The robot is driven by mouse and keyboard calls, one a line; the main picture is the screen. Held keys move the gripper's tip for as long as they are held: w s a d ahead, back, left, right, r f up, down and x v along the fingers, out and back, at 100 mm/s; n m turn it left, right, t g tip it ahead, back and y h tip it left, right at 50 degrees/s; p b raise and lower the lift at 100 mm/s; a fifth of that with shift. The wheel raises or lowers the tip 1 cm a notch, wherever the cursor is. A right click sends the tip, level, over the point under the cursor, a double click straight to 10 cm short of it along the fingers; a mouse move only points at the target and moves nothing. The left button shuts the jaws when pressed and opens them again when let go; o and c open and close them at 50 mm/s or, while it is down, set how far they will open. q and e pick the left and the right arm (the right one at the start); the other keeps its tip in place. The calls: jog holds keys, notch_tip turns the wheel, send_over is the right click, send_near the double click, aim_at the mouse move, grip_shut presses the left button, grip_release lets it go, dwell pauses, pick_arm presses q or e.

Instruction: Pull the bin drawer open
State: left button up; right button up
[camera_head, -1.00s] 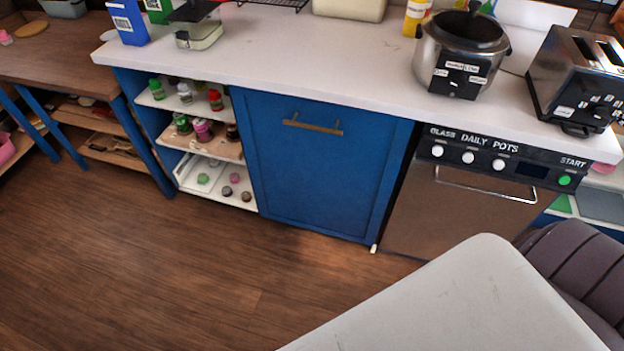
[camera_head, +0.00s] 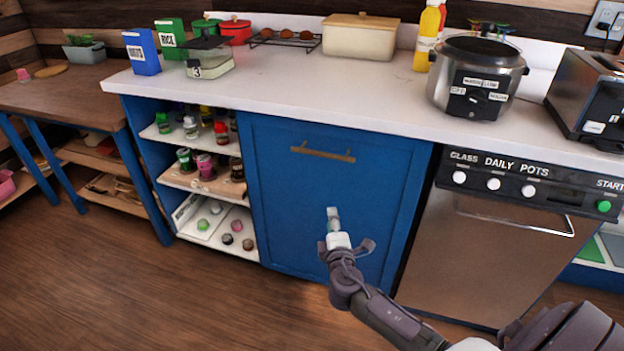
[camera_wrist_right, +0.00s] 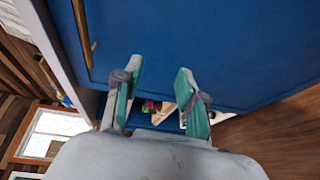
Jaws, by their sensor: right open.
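The bin drawer (camera_head: 290,200) is the blue front panel under the counter, and it is shut flush with the cabinet. Its brass bar handle (camera_head: 323,154) runs across the panel near the top. My right gripper (camera_head: 338,228) is in front of the lower middle of the panel, below the handle and apart from it. In the right wrist view its two green-and-grey fingers (camera_wrist_right: 160,78) are spread with nothing between them. My left gripper is not in view.
Open shelves with jars (camera_head: 205,165) stand left of the drawer, and a steel dishwasher (camera_head: 490,250) stands right. The white counter (camera_head: 300,92) above holds a rice cooker (camera_head: 478,75) and a toaster (camera_head: 590,100). The wooden floor (camera_head: 200,300) in front is clear at left.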

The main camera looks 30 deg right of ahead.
aim_at(322, 155)
notch_tip(322, 155, up, 10)
jog(key=a+t+h+b, duration=0.1)
jog(key=t, duration=0.2)
jog(key=shift+n, duration=0.3)
jog(key=x, duration=1.3)
jog(key=shift+w+f, duration=0.15)
jog(key=shift+w, duration=0.1)
jog(key=shift+w+d, duration=0.15)
jog(key=shift+w, duration=0.25)
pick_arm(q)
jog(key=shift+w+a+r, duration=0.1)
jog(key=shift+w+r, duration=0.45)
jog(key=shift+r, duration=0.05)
pick_arm(e)
grip_shut()
